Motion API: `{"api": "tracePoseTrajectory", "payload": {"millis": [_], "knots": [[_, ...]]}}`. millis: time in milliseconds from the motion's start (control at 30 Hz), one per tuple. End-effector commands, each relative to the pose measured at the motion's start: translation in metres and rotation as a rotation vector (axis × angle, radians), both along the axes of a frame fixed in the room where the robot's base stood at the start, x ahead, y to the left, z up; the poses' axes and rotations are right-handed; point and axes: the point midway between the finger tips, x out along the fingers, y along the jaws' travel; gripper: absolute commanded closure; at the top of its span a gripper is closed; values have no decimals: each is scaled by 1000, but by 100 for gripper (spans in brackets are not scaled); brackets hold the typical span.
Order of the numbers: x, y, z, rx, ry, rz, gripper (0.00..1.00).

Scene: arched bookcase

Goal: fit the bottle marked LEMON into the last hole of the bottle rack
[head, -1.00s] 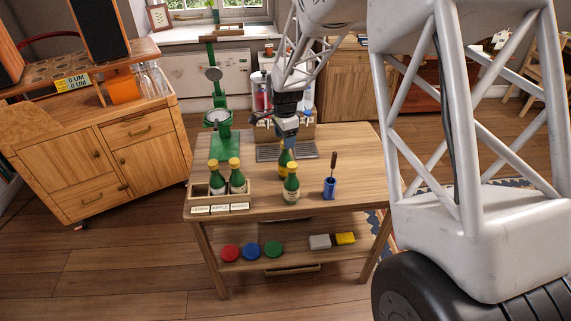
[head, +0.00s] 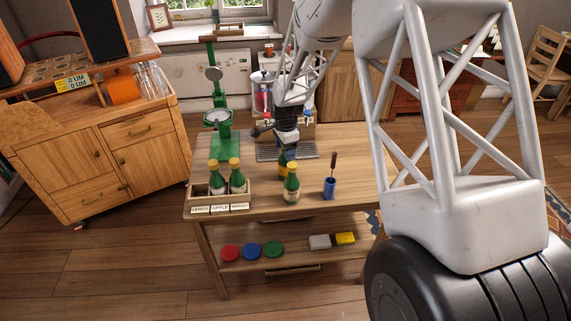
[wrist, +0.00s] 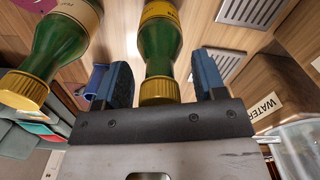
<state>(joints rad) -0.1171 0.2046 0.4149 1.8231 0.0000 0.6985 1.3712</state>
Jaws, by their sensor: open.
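The bottle rack (head: 246,201) stands at the table's left front corner. Two green bottles with yellow caps fill its middle and right holes; the left hole, above the LEMON tag (head: 200,209), looks empty. A green bottle with a yellow label (wrist: 160,14) stands on the table; in the head view it is mostly hidden behind another bottle. My gripper (wrist: 161,78) is open, a blue-padded finger on each side of its cap and neck, with gaps showing. Its label's word cannot be made out. The other bottle (head: 291,186), cream-labelled, stands just in front; it shows left in the wrist view (wrist: 60,40).
A blue cup (head: 329,189) with a brown-handled tool stands right of the bottles. A green press (head: 219,145) stands behind the rack, and a metal grate (head: 268,153) lies behind my gripper. A box marked WATER (wrist: 262,98) is near my right finger.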

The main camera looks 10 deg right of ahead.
Motion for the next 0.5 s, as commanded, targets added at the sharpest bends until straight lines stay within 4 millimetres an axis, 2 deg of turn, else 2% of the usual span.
{"api": "tracePoseTrajectory", "payload": {"millis": [367, 500], "knots": [[0, 0, 0, 0, 0, 0, 36], [0, 0, 0, 0, 0, 0, 54]]}}
